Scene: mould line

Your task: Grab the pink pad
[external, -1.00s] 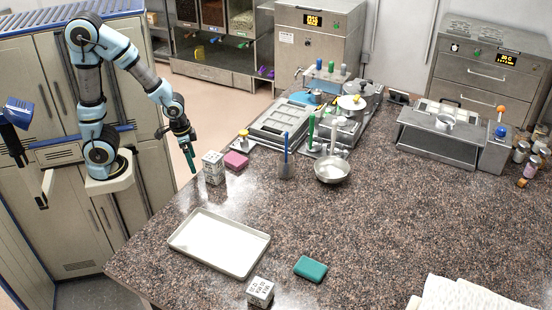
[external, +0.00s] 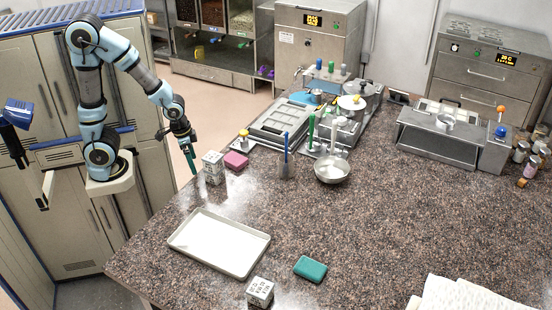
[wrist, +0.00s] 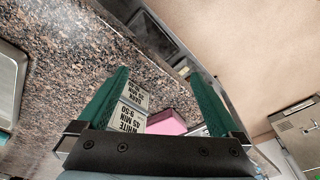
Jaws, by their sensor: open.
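The pink pad (external: 236,160) lies on the speckled counter near its left edge, just right of a white printed cube (external: 213,168). In the wrist view the pink pad (wrist: 166,122) shows between the fingers, nearer the right one, with the printed cube (wrist: 131,112) beside it on the left. My gripper (external: 192,167) is open and empty, with green fingers pointing down. It is left of the cube and the pad, apart from both, around the counter's edge. In the wrist view my gripper (wrist: 160,98) shows both fingers spread wide.
A white tray (external: 190,243), a teal pad (external: 310,268) and a second printed cube (external: 260,291) are on the front of the counter. The counter's middle is clear.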

